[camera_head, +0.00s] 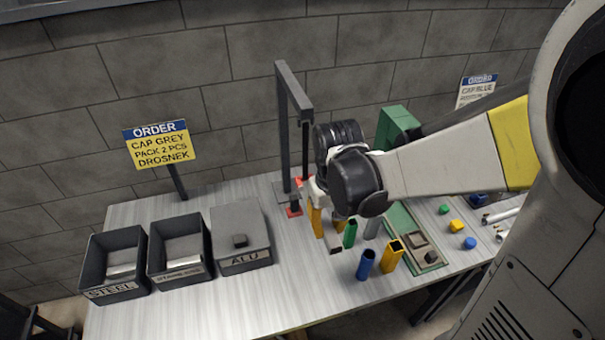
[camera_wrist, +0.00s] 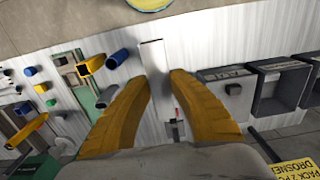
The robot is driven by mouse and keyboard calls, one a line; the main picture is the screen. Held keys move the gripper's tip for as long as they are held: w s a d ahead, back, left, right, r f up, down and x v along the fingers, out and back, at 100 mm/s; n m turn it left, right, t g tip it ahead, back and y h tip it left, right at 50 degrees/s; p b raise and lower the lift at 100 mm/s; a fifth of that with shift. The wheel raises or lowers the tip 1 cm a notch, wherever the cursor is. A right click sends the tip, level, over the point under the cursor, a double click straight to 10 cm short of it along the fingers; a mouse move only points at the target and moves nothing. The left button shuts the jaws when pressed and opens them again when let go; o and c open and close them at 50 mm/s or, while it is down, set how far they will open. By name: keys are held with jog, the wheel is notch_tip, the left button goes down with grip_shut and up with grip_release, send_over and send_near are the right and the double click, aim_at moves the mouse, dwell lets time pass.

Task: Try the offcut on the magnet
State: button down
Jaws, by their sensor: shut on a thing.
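My gripper (camera_head: 328,226) has its yellow fingers pointing down over the table, just right of a dark gantry stand. It is shut on the offcut, a pale grey bar (camera_wrist: 152,54) between the fingertips in the wrist view. The offcut's dark grey end (camera_head: 335,248) shows below the fingers in the head view. The gantry (camera_head: 283,130) has small red parts (camera_head: 294,211) low down beside its post. I cannot tell which part is the magnet; my wrist hides some of the stand. The offcut appears apart from the red parts.
Bins marked STEEL (camera_head: 118,289) and STAINLESS (camera_head: 181,276), and a grey ALU box (camera_head: 240,221) with a small dark block on top, stand left.

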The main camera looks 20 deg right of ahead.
jog(key=s, duration=0.6)
jog(key=shift+s+p, duration=0.4)
